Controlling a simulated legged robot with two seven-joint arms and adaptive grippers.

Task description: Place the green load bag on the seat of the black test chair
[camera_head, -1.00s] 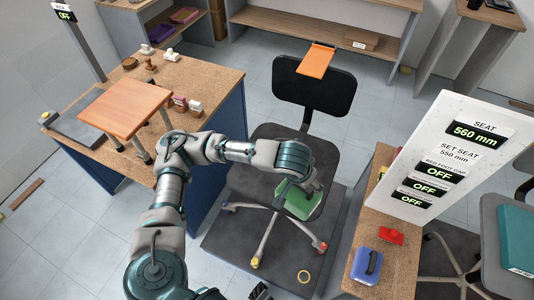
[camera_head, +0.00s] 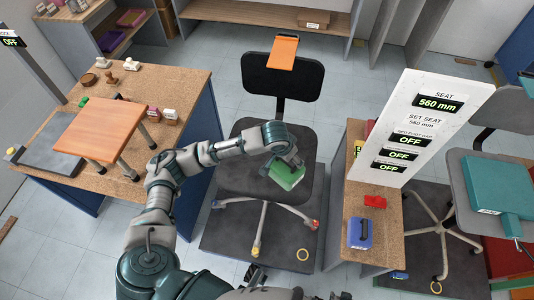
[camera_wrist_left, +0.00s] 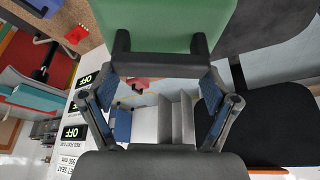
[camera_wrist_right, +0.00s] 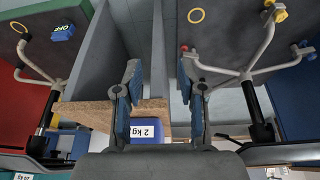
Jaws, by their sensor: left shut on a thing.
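The green load bag (camera_head: 285,176) is held by my left gripper (camera_head: 290,162). It overlaps the right front part of the black test chair's seat (camera_head: 237,172) in the head view; I cannot tell whether it touches the seat. The chair has a black backrest (camera_head: 290,85) with an orange flap on top. In the left wrist view the bag (camera_wrist_left: 165,22) fills the top, at the fingertips of my left gripper (camera_wrist_left: 160,48). My right gripper (camera_wrist_right: 160,78) is open and empty in the right wrist view.
A workbench (camera_head: 185,95) with an orange-topped stool (camera_head: 100,130) stands left of the chair. A narrow bench (camera_head: 350,205) at right carries a white display board (camera_head: 425,120), a red item (camera_head: 375,201) and a blue block (camera_head: 360,233). Another chair holds a teal bag (camera_head: 497,185).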

